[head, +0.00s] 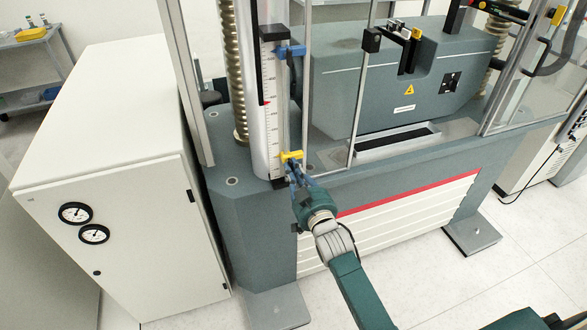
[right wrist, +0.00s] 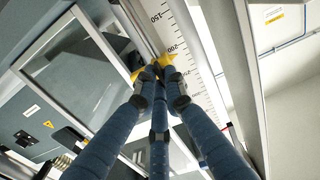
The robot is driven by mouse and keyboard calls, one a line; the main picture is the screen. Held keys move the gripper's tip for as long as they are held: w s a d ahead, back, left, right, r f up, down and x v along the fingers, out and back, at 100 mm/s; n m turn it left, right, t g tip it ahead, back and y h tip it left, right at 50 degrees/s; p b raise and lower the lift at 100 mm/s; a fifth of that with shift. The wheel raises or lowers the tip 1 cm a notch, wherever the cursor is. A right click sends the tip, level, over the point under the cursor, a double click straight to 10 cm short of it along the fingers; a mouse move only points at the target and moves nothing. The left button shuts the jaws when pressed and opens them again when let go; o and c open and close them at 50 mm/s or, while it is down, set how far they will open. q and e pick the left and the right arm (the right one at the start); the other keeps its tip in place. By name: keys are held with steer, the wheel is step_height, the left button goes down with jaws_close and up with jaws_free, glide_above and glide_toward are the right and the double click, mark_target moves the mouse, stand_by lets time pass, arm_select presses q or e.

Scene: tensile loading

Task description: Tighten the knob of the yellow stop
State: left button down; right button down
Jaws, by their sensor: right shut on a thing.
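The yellow stop (head: 291,155) sits low on the rail beside the vertical ruler scale (head: 270,110) of the testing machine. My right gripper (head: 293,170) reaches up to it from below right, and its fingers are shut on the stop's knob. In the right wrist view the blue fingers of my right gripper (right wrist: 157,75) meet at the yellow stop (right wrist: 167,60), next to the scale marks. The knob itself is mostly hidden by the fingertips. A blue stop (head: 290,51) is higher on the same rail. My left gripper is not in view.
The machine's grey base (head: 240,215) and its glass door frame (head: 355,85) stand close to the right arm. A white cabinet (head: 110,170) with two gauges is at the left. The floor (head: 450,285) at the front right is mostly clear.

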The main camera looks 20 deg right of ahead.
steer(key=c, duration=1.8)
jaws_free()
steer(key=s, duration=1.2)
steer(key=shift+d, duration=0.2)
